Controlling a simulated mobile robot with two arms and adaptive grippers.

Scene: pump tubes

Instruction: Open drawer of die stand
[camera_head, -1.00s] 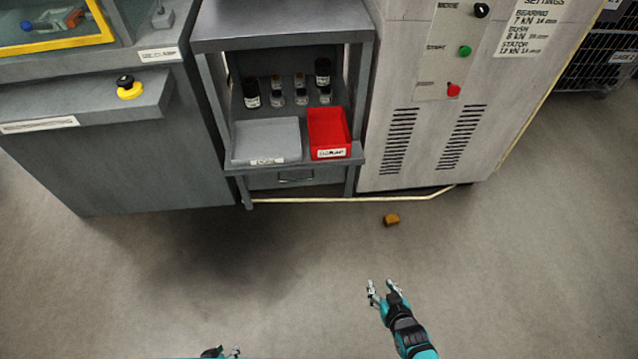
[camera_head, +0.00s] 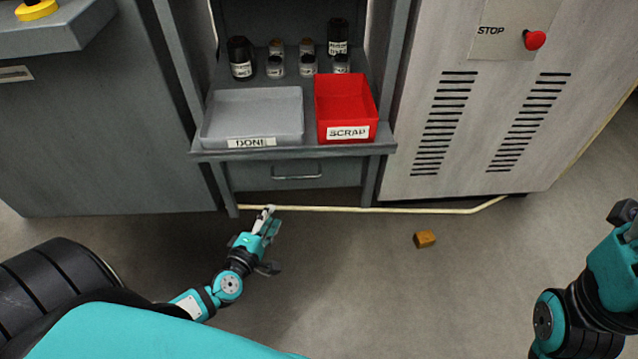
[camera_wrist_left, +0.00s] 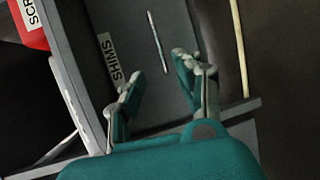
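The die stand (camera_head: 180,80) is a grey stand with a shelf. Its drawer (camera_head: 245,177) sits under the shelf and looks shut, with a thin metal handle (camera_head: 298,177). My left gripper (camera_head: 264,214) is below and left of the handle in the head view. In the left wrist view my left gripper (camera_wrist_left: 159,76) is open, its fingers apart, facing the drawer front. The handle (camera_wrist_left: 157,40) shows beyond the fingertips, its lower end between them in the picture; I see no contact. A SHIMS label (camera_wrist_left: 110,58) is beside it. My right gripper (camera_head: 625,215) is partly cut off at the right edge.
The shelf above the drawer holds a grey DONE tray (camera_head: 253,118), a red SCRAP bin (camera_head: 346,108) and several small bottles. Grey cabinets (camera_head: 90,120) stand left and a machine (camera_head: 490,110) right. A brown block (camera_head: 425,239) lies on the open floor.

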